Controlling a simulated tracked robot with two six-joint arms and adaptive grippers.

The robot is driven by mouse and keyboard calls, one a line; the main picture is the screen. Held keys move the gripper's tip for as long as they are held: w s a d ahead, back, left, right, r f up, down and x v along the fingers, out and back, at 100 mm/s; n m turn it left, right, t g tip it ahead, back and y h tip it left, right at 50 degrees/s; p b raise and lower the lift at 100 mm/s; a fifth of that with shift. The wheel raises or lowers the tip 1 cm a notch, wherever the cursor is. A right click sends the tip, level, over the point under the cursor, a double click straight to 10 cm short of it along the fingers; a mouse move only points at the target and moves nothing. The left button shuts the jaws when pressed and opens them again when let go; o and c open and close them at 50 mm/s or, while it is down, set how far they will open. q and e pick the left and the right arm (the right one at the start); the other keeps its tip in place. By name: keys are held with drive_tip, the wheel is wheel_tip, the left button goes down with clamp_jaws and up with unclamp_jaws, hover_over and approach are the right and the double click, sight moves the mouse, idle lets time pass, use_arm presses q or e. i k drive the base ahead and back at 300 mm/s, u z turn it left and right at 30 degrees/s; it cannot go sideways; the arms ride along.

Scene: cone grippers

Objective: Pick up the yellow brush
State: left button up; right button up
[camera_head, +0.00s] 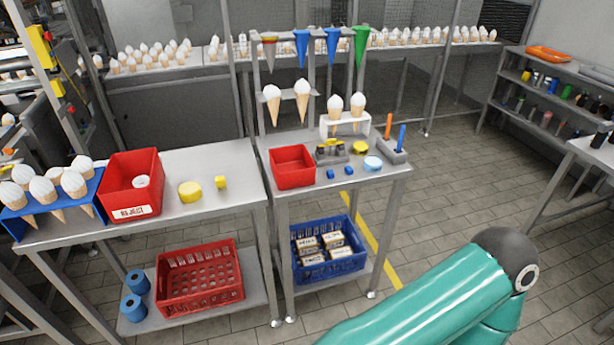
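No thing in view is clearly a brush. Another round yellow piece (360,148) lies on the right metal table, near a pale blue round piece (373,164). I cannot tell which of the yellow pieces is the brush. Neither of my grippers is in view. Only a teal link of my own arm shows at the lower right.
A red reject bin (134,184) and a blue cone rack (28,228) stand on the left table. A red bin (292,167), a grey holder (392,152) and small blue blocks stand on the right table. Coloured cones hang above. Bare tabletop (225,212) lies in front of the yellow pieces.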

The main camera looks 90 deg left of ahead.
sight(220, 182)
drive_tip(key=z, duration=0.4)
drive_tip(key=i, duration=0.2)
drive_tip(key=u, duration=2.75)
drive_tip(key=i, duration=0.15)
drive_tip(key=u, duration=1.45)
drive_tip(key=k, duration=0.35)
drive_tip(key=u, duration=0.45)
drive_tip(key=i, duration=1.45)
drive_tip(key=z, duration=0.4)
